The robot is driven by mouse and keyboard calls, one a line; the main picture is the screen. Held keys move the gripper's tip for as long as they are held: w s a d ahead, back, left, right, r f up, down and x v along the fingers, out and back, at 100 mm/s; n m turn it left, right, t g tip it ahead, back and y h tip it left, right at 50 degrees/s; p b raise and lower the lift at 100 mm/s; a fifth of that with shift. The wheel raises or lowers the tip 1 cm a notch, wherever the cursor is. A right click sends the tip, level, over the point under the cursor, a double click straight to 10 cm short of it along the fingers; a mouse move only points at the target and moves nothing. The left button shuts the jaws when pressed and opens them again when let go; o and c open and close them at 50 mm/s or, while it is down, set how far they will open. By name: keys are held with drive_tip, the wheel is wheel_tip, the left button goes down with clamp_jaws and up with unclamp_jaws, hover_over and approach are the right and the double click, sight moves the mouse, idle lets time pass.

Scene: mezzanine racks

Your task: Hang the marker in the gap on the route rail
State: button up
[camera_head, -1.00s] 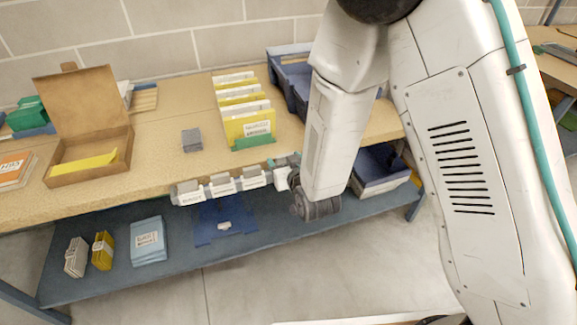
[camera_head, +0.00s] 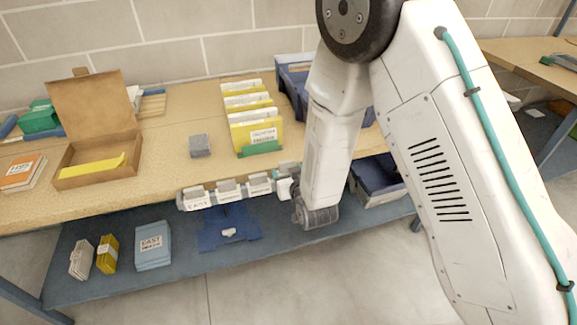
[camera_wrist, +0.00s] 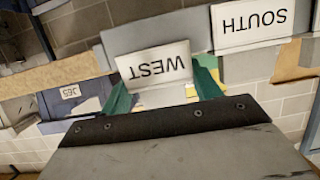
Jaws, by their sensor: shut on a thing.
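The marker (camera_wrist: 153,66), a white plate reading WEST upside down, is between the green fingers of my gripper (camera_wrist: 163,88) in the wrist view. My gripper is shut on it. A grey part of the route rail (camera_wrist: 112,40) shows right behind the marker; I cannot tell whether the marker is seated on it. A SOUTH marker (camera_wrist: 248,24) hangs beside it to the right, slightly apart and at a slightly different tilt. In the head view the route rail (camera_head: 190,205) runs along the table's front edge with several white plates, the leftmost reading EAST. My gripper (camera_head: 287,182) is at its right end.
On the table (camera_head: 180,120) are an open cardboard box (camera_head: 100,160), a grey block (camera_head: 200,146), a rack of yellow and white cards (camera_head: 262,135) and a blue bin (camera_head: 295,80). A lower shelf (camera_head: 190,262) holds light blue packs (camera_head: 152,245) and a blue tray.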

idle(0.3)
drive_tip(key=o, duration=1.5)
drive_tip(key=shift+w, duration=0.1)
